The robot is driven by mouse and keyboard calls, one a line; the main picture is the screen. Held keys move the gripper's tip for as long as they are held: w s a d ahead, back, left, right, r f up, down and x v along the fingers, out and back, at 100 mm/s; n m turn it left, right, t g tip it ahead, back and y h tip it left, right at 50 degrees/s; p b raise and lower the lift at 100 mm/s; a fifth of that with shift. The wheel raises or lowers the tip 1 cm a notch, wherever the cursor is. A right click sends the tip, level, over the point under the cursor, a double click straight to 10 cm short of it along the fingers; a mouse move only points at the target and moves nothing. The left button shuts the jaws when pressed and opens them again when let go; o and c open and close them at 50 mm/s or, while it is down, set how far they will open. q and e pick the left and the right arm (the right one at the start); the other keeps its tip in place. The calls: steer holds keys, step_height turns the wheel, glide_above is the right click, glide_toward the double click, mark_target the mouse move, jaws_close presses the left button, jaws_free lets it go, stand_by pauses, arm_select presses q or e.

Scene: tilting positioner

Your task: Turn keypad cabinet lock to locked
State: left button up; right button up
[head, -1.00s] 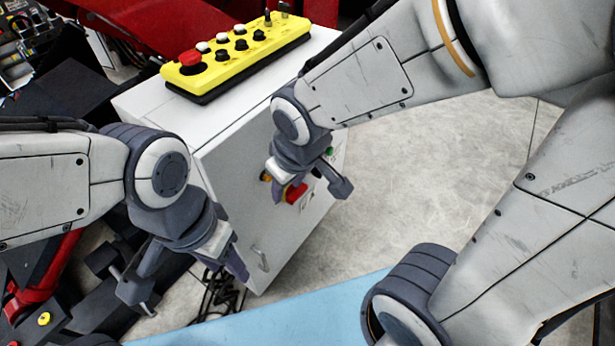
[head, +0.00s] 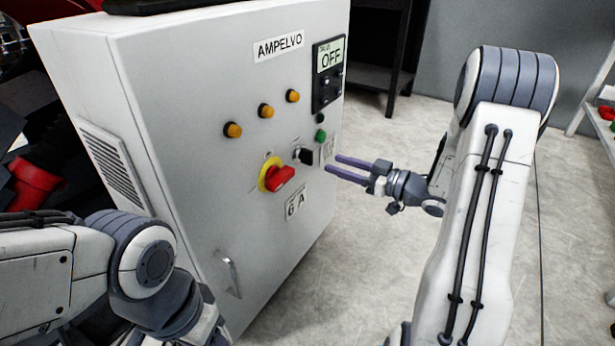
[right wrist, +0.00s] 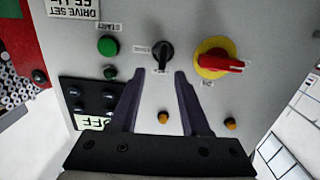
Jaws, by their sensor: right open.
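The cabinet (head: 190,150) stands with its pale front face towards me. A small black knob (head: 304,156), which looks like the lock, sits on that face to the right of the red-on-yellow switch. In the right wrist view the black knob (right wrist: 162,52) has its handle pointing roughly up and down the picture, with small unreadable labels beside it. My right gripper (head: 333,163) is open and empty, its fingers pointing left towards the knob. In the right wrist view the knob appears just beyond the gap between the fingertips (right wrist: 160,72). My left gripper is out of view.
The red-on-yellow rotary switch (head: 278,176) is close to the knob. A green button (head: 320,135), a black keypad box reading OFF (head: 328,72) and orange lamps (head: 266,111) share the face. A metal handle (head: 229,272) is low down. Floor right of the cabinet is clear.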

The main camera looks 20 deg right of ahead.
mark_target(308, 164)
steer(key=shift+y, duration=0.4)
steer(key=b+x, duration=0.2)
steer(key=x, duration=0.2)
steer(key=b+x, duration=0.1)
steer(key=x, duration=0.3)
steer(key=shift+w+a+f+b, duration=0.15)
steer(key=shift+a+f+b, duration=0.1)
steer(key=shift+b, duration=0.15)
steer(key=shift+w+a+r, duration=0.15)
steer(key=shift+w+a, duration=0.05)
steer(key=shift+w, duration=0.1)
jaws_close()
